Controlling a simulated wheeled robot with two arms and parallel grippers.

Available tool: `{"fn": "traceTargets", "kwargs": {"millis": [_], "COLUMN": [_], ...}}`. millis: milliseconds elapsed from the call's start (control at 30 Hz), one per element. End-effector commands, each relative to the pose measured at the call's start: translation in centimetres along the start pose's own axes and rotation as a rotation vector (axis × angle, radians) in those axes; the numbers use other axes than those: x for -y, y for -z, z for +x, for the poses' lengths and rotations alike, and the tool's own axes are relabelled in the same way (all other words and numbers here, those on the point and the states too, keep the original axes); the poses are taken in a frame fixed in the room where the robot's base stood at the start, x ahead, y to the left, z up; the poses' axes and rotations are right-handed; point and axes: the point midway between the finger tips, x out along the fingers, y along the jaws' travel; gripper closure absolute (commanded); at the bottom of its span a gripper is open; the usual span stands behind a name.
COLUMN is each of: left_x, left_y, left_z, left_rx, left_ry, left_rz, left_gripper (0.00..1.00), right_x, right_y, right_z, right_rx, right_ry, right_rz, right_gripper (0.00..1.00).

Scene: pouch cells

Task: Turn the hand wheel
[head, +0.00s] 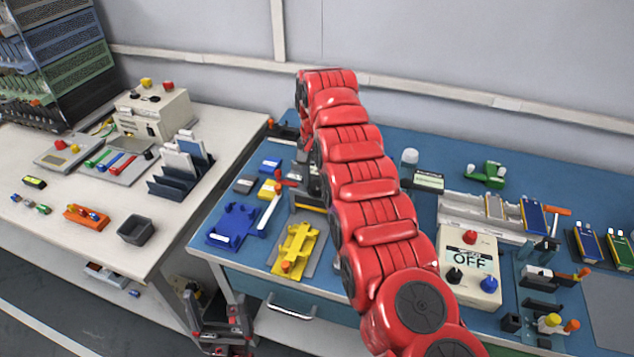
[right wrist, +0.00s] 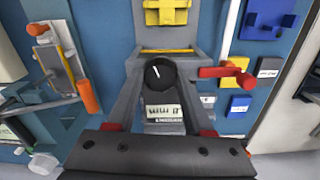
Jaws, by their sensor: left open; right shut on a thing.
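The hand wheel (right wrist: 159,73) looks like a small black round knob with a white mark, on a grey stand in the right wrist view. My right gripper (right wrist: 162,82) is shut on it, with a grey finger on each side. A label plate reading in mm (right wrist: 164,112) lies just in front of the knob. In the head view my red right arm crosses the blue bench and hides most of this gripper and the wheel. My left gripper (head: 222,325) is open and empty, low in front of the gap between the benches.
A yellow fixture (head: 297,247) and a blue fixture (head: 233,224) stand near the bench's front edge. A white rod with a red handle (right wrist: 220,72) is close beside the right gripper. A control box marked OFF (head: 470,264) stands right of the arm.

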Motion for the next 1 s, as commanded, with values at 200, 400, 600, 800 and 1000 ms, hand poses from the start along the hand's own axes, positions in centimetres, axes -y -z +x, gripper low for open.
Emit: {"fn": "traceTargets", "kwargs": {"millis": [200, 400, 600, 800, 1000], "left_x": [0.0, 0.01, 0.01, 0.01, 0.01], "left_y": [0.0, 0.01, 0.02, 0.02, 0.03], "left_z": [0.02, 0.09, 0.13, 0.14, 0.14], "left_rx": [0.0, 0.0, 0.0, 0.0, 0.0], "left_ry": [0.0, 0.0, 0.0, 0.0, 0.0], "left_rz": [0.0, 0.0, 0.0, 0.0, 0.0], "left_gripper": [0.11, 0.11, 0.11, 0.11, 0.11], "right_x": [0.0, 0.02, 0.03, 0.04, 0.04], "right_y": [-0.02, 0.0, 0.01, 0.01, 0.02], "right_z": [0.0, -0.03, -0.04, -0.05, -0.05], "right_rx": [0.0, 0.0, -0.001, -0.001, -0.001], "right_ry": [0.0, 0.001, 0.002, 0.002, 0.002], "right_rz": [0.166, 0.277, 0.338, 0.36, 0.362], "right_gripper": [1.0, 1.0, 1.0, 1.0, 1.0]}}
